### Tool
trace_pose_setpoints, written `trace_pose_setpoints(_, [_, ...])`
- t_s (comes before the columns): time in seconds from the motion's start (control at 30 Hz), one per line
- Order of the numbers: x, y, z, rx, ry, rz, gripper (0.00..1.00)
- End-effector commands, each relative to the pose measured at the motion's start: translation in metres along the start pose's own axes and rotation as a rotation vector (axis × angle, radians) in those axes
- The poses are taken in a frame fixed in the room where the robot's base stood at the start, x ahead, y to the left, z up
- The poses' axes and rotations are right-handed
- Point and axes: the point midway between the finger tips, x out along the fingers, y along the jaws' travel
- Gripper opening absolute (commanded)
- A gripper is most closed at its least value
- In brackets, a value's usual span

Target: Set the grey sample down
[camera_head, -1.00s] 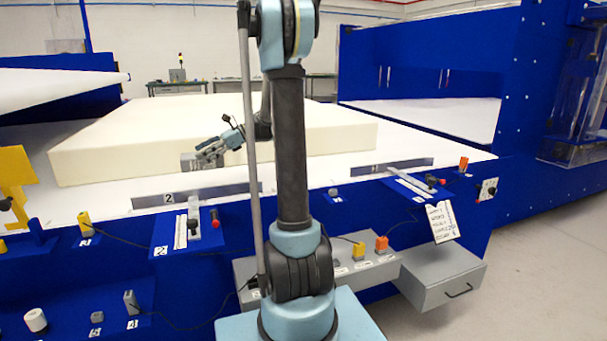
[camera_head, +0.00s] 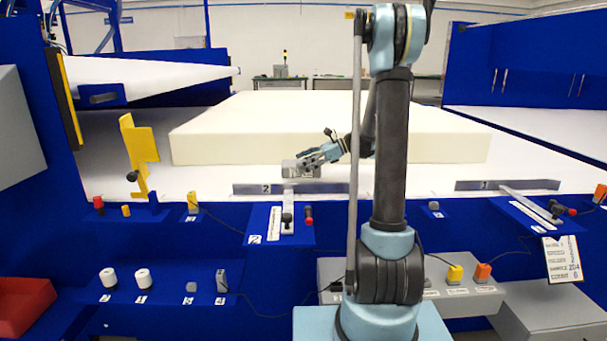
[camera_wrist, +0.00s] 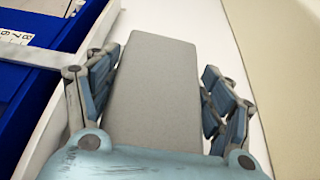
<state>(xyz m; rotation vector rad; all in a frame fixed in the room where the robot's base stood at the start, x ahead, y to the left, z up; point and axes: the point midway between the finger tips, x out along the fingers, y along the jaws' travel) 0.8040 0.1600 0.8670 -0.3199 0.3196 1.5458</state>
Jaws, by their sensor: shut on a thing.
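The grey sample (camera_wrist: 152,85) is a flat-topped block that fills the middle of the wrist view, between both fingers. My gripper (camera_wrist: 160,88) is shut on it. In the head view my gripper (camera_head: 305,166) holds the grey sample (camera_head: 296,170) in front of the big cream foam block (camera_head: 230,149), above or at the white table top (camera_head: 205,182). Whether the sample touches the table cannot be told. The foam block also shows at the right in the wrist view (camera_wrist: 285,50).
A metal plate marked 2 (camera_head: 330,188) stands along the table's front edge, close to the sample. A slide with a ruler and red and black knobs (camera_head: 288,222) sits in front. A yellow bracket (camera_head: 140,150) stands at the left. White table shows left of the sample.

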Motion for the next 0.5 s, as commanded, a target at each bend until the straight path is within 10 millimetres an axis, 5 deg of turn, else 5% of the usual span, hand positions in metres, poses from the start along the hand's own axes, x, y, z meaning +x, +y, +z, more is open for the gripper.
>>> trace_pose_setpoints(0.23, [0.012, -0.001, -0.028, 0.0, 0.0, 0.0, 0.47])
trace_pose_setpoints(0.5, [0.014, 0.0, -0.033, 0.0, 0.0, 0.0, 0.47])
